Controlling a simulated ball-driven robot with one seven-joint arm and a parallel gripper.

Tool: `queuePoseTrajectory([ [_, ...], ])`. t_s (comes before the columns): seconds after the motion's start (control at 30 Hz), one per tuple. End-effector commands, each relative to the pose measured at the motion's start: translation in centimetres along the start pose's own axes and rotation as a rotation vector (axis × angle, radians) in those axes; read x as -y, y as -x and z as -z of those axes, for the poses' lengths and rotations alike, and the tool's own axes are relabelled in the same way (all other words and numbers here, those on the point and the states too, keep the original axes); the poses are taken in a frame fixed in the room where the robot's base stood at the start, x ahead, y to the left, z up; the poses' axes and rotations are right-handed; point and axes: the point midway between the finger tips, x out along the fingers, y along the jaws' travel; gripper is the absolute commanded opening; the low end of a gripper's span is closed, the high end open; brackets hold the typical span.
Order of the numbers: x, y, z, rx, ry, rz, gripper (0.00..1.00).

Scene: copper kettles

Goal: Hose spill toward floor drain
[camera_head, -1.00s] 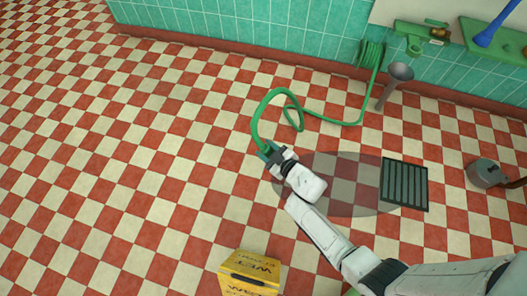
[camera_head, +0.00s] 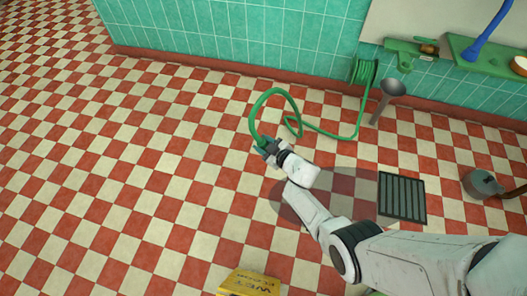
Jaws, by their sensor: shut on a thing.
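My gripper (camera_head: 264,147) is shut on the end of the green hose (camera_head: 274,93). The hose rises from the gripper in a loop, curls on the floor, and runs right to the green reel (camera_head: 364,70) at the wall. A dark, see-through spill (camera_head: 348,187) lies on the checkered floor, partly hidden behind my arm. The gripper is just above and left of the spill in the picture. The dark slatted floor drain (camera_head: 402,198) lies at the spill's right edge. No water stream shows at the hose end.
A yellow wet-floor sign (camera_head: 250,283) is at the bottom edge, partly cut off. A grey funnel-shaped thing (camera_head: 392,88) stands near the reel. A grey metal pot (camera_head: 482,184) is at the far right. Green shelves (camera_head: 480,52) are on the wall. The left floor is clear.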

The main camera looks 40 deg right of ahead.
Motion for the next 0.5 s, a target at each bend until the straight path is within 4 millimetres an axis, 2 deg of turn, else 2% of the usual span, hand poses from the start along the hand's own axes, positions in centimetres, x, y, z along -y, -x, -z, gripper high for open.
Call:
queuePoseTrajectory([
  [0.5, -3.7, -3.8, -0.1, -0.002, 0.0, -0.002, 0.17],
])
